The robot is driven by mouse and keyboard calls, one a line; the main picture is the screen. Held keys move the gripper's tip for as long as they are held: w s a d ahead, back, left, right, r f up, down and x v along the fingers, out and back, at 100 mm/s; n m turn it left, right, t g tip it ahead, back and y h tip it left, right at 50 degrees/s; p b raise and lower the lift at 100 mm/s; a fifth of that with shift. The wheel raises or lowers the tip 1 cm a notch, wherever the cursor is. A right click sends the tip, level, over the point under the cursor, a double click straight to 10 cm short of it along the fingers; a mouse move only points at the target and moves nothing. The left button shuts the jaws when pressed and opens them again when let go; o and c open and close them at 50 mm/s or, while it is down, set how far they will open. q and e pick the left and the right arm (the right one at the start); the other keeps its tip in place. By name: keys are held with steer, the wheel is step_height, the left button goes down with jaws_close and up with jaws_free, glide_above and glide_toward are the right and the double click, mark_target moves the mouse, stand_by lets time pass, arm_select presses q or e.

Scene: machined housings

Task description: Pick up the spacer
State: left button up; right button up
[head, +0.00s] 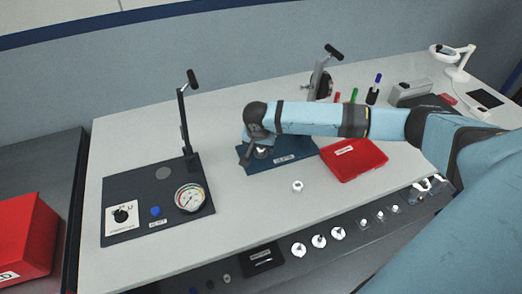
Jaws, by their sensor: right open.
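My right arm reaches in from the right, and its dark gripper (248,157) points down over the left end of a dark blue plate (292,160). The gripper is open. A small round metal part (262,152) shows right beside the gripper on the plate, partly hidden by it. Another small silvery round part (297,186) lies alone on the white table in front of the plate. I cannot tell which small part is the spacer. My left gripper is not in view.
A dark board (122,220) with a gauge (190,198) and upright lever (185,125) stands at left. A red tray (353,160) lies right of the plate. Several metal parts lie along the dark front strip (275,262). A red bin (22,240) is far left.

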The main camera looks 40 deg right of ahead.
steer(key=shift+f, duration=0.35)
steer(key=c, duration=1.1)
steer(key=shift+o, duration=0.2)
steer(key=shift+r, duration=0.1)
